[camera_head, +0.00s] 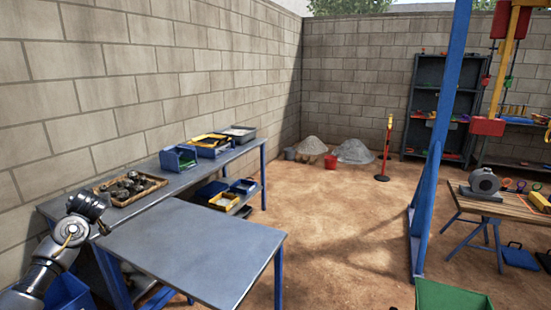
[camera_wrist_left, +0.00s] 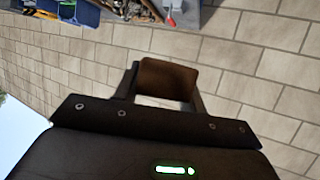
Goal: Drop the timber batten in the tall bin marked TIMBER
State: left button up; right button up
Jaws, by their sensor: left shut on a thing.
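My left arm comes in at the left of the head view, beside the near end of the long wall table; its fingers are not clearly visible there. In the left wrist view my left gripper (camera_wrist_left: 165,90) is shut on a brown block (camera_wrist_left: 166,79), which looks like the end of the timber batten. The rest of its length is hidden. The block is held clear of the brick wall behind it. I see no readable TIMBER mark on any bin. My right gripper is in neither view.
The long table (camera_head: 207,168) carries a tray of dark lumps (camera_head: 129,187) and several bins. A bare grey table (camera_head: 190,250) stands in front. A blue bin (camera_head: 68,293) is low at left, a green container (camera_head: 450,296) at lower right. A blue post (camera_head: 432,150) rises right; open dirt lies between.

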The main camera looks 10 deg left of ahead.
pick_arm(q)
jog(key=s+d+f+n+g+y, duration=0.1)
jog(key=s+f+n+g+y, duration=0.25)
jog(key=s+f, duration=1.1)
jog(key=w+d+r+m+t+h, duration=0.2)
jog(key=w+d+r, duration=0.1)
jog(key=d, duration=0.5)
jog(key=w+d+r+m+t+h, duration=0.2)
jog(key=w+d+r, duration=0.1)
jog(key=d, duration=0.5)
jog(key=w+d+r+m+t+h, duration=0.2)
jog(key=w+d+r+m, duration=0.15)
jog(key=d, duration=0.55)
jog(key=s+d+r+m+t+h, duration=0.1)
jog(key=s+d+r+m+h, duration=0.1)
jog(key=d, duration=0.8)
jog(key=s+d+r+m+t+h, duration=0.1)
jog(key=s+d+r+m+h, duration=0.2)
jog(key=d, duration=0.7)
notch_tip(320, 180, up, 3)
jog(key=shift+s+d+r+m+h, duration=0.2)
jog(key=shift+s+d+m+h, duration=0.1)
jog(key=shift+s+h, duration=0.85)
jog(key=shift+w, duration=0.1)
